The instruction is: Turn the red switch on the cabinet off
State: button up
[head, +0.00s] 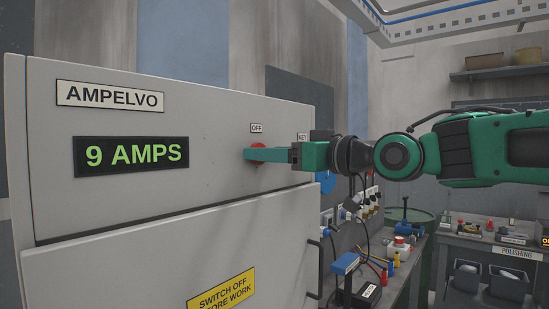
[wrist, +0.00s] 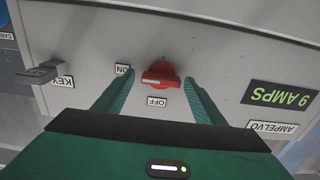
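The red switch (wrist: 163,73) is a rotary knob on the cabinet (head: 120,219) front. A white mark on its handle points left in the wrist view, towards the ON label (wrist: 122,70); the OFF label (wrist: 157,101) is nearer my gripper there. My gripper (wrist: 159,82) is open, with one green finger on each side of the switch and visible gaps between. In the head view, my gripper (head: 250,154) reaches in from the right and a finger hides most of the switch (head: 261,146). The cabinet display (head: 131,155) reads 9 AMPS.
A key switch (wrist: 38,73) with a KEY label sticks out beside the red switch. Below on the cabinet is a yellow warning sign (head: 221,289) and a dark door handle (head: 315,268). A cluttered workbench (head: 400,270) stands right of the cabinet.

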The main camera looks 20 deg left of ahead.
jog(key=c, duration=0.9)
jog(key=shift+o, duration=0.2)
jog(key=shift+n, duration=0.3)
jog(key=n, duration=1.7)
jog(key=shift+f, duration=0.4)
jog(key=o, duration=1.1)
jog(key=shift+c, duration=0.2)
jog(key=shift+s, duration=0.1)
